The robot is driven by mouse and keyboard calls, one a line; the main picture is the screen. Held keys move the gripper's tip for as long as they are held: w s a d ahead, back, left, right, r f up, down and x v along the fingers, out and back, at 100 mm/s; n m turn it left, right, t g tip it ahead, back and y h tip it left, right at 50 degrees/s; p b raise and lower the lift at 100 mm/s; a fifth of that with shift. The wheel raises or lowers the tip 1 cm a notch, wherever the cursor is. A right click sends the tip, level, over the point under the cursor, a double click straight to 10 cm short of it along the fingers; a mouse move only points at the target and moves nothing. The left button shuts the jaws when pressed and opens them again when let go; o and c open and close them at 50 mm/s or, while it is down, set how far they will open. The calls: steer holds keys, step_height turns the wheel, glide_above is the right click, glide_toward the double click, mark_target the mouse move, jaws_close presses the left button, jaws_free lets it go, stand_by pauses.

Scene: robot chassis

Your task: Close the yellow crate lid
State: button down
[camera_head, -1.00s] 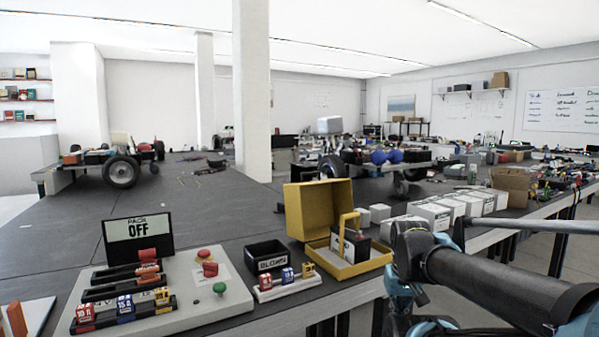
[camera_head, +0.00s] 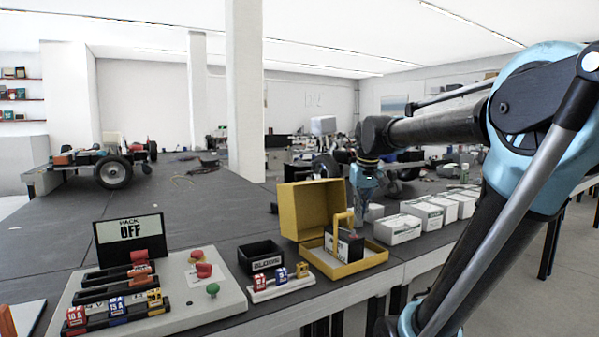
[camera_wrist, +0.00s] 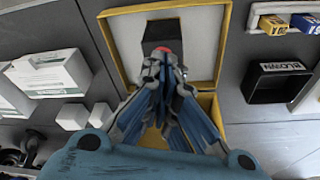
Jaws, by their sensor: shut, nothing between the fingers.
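The yellow crate (camera_head: 347,271) stands on the grey bench near its front edge. Its lid (camera_head: 311,209) is hinged at the back and stands open, upright. A black battery-like block (camera_head: 350,246) with a yellow handle sits in the crate. My gripper (camera_head: 364,211) is shut and empty, pointing down just right of the lid and behind the crate. In the wrist view, my gripper (camera_wrist: 161,62) covers part of the crate (camera_wrist: 113,50), and the black block with a red spot shows beyond the fingertips. I cannot tell whether the fingers touch the lid.
White boxes (camera_head: 397,229) stand in a row right of the crate. A black bin marked BLOWN (camera_head: 262,262) and a small fuse rack (camera_head: 281,285) are to its left.

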steer(key=w+a+r+n, duration=0.1)
steer(key=w+a+r, duration=0.5)
steer(key=w, duration=0.5)
steer(key=w+a+r+n+y, duration=0.1)
steer(key=w+a+r+n, duration=0.1)
steer(key=w+a+r, duration=0.55)
steer(key=w+a+r+n, duration=0.1)
steer(key=w+a+r, duration=0.1)
steer(key=w+a, duration=0.9)
step_height(320, 180, down, 8)
steer(key=w+d, duration=0.1)
steer(key=d, duration=0.1)
steer(key=shift+w+d+r, duration=0.15)
steer(key=shift+w+d, duration=0.15)
steer(key=shift+s, duration=0.1)
